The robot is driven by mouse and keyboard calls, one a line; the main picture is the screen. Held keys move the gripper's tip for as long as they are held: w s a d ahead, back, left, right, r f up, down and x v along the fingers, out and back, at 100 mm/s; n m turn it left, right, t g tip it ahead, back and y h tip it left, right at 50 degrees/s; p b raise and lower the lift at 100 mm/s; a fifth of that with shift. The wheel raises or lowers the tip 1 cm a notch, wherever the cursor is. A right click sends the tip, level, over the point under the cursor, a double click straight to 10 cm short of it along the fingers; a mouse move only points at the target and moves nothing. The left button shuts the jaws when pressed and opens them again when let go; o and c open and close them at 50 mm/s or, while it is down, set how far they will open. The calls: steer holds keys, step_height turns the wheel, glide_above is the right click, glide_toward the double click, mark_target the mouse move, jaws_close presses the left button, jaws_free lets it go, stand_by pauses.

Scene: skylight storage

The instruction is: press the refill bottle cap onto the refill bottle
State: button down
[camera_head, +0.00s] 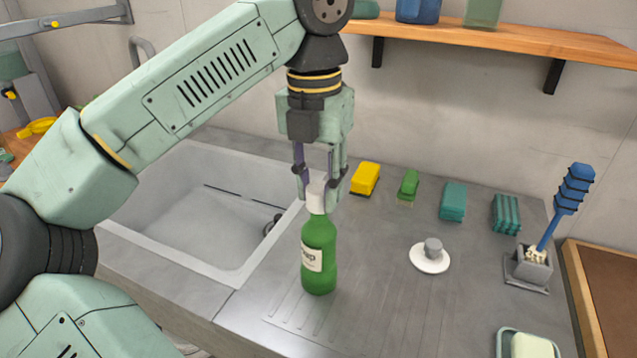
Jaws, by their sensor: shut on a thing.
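The refill bottle (318,262) is green with a pale label and stands upright on the grey counter, right of the sink. The refill bottle cap (317,197) is white and sits at the top of the bottle's neck. My gripper (320,190) points straight down from above, with its fingers shut around the white cap. I cannot tell whether the cap is pressed fully down or only rests on the neck. The fingers partly hide the cap's upper part.
The sink basin (205,225) is on the left. A yellow sponge (365,179), a green sponge (408,185) and teal blocks (453,201) line the wall. A white disc with a grey knob (430,260), a blue brush (566,205) and a soap dish (503,343) stand on the right. A wooden shelf (510,40) hangs above.

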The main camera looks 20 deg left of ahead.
steer(key=shift+f+b, duration=0.9)
steer(key=shift+f, duration=0.25)
stand_by(0.4)
steer(key=c, duration=1.2)
jaws_free()
steer(key=shift+r, duration=0.1)
steer(key=shift+r+p, duration=1.15)
steer(key=shift+r, duration=0.2)
steer(key=shift+a+r, duration=0.2)
steer(key=shift+r, duration=2.45)
